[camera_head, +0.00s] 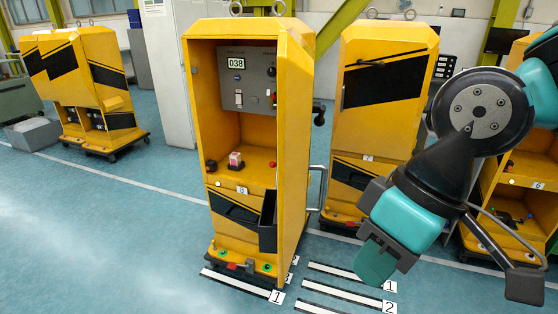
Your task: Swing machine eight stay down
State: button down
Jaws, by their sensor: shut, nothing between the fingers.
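The nearest yellow machine (293,140) stands open at the front, upright in the middle; its small label (242,190) looks like an 8, but is too small to be sure. Inside are a grey panel (247,82) reading 038 and a pink-and-white block (235,159). A grey bar handle (318,190) and a dark knob (320,113) are on its right side. I cannot tell which part is the stay. My gripper (382,245) is shut and empty, right of the machine and apart from it in the picture, with parts overlapping each other.
Another yellow machine (385,90), closed, with a dark bar near its top, stands behind to the right. A machine labelled 6 (510,185) is partly hidden by my arm. Numbered floor strips (335,292) lie in front; blue floor (100,240) is clear left.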

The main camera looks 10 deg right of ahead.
aim_at(273, 165)
jog(key=u, duration=0.4)
jog(key=i, duration=0.9)
jog(key=u, duration=0.6)
jog(key=i, duration=0.55)
jog(key=u, duration=0.1)
